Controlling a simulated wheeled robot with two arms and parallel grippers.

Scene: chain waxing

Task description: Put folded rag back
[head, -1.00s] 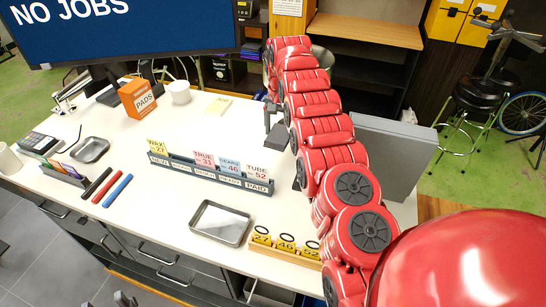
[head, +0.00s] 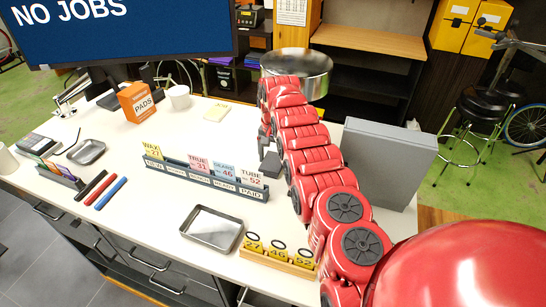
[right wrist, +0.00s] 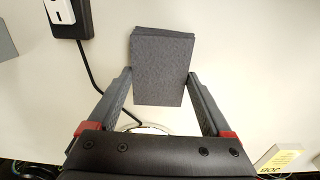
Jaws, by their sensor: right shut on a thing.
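The folded rag (right wrist: 160,60) is a dark grey, layered rectangle in the right wrist view. My right gripper (right wrist: 160,85) is shut on it, with one finger along each side edge. In the head view my right gripper (head: 265,145) is over the back right of the white worktop, partly hidden by my red arm. A dark grey patch (head: 270,166) below it looks like the rag. I cannot tell whether the rag touches the worktop. My left gripper is not in view.
A grey box-like panel (head: 388,160) stands right of my arm, with a round metal pan (head: 310,72) behind. A card rack (head: 205,178), metal tray (head: 212,228) and number-tag block (head: 277,256) stand nearer the front. The worktop's middle left is mostly clear.

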